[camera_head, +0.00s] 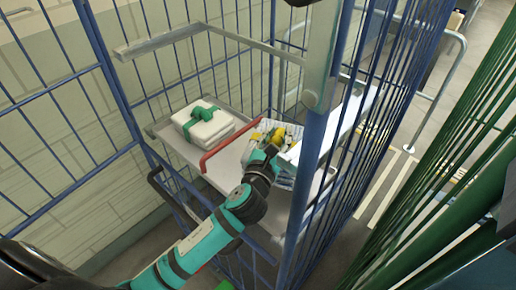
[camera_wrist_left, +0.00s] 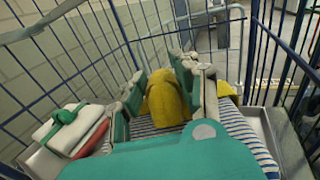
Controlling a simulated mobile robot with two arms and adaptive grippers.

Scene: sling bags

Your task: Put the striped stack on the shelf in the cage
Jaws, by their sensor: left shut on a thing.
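The striped stack (camera_head: 286,180) is blue and white with a yellow strap knotted on top. It is inside the blue cage, over the right part of the grey shelf (camera_head: 228,172). In the left wrist view the stripes of the striped stack (camera_wrist_left: 245,130) show on both sides of my gripper. My left gripper (camera_head: 277,140) is shut on the yellow knot (camera_wrist_left: 168,100), with a finger on each side of it in the left wrist view. My arm hides part of the stack, and I cannot tell whether its underside touches the shelf. My right gripper is not in view.
A white stack with a green knot (camera_head: 203,122) lies on the left part of the shelf. A blue cage post (camera_head: 307,185) stands close right of my arm. Green bars (camera_head: 450,150) stand farther right.

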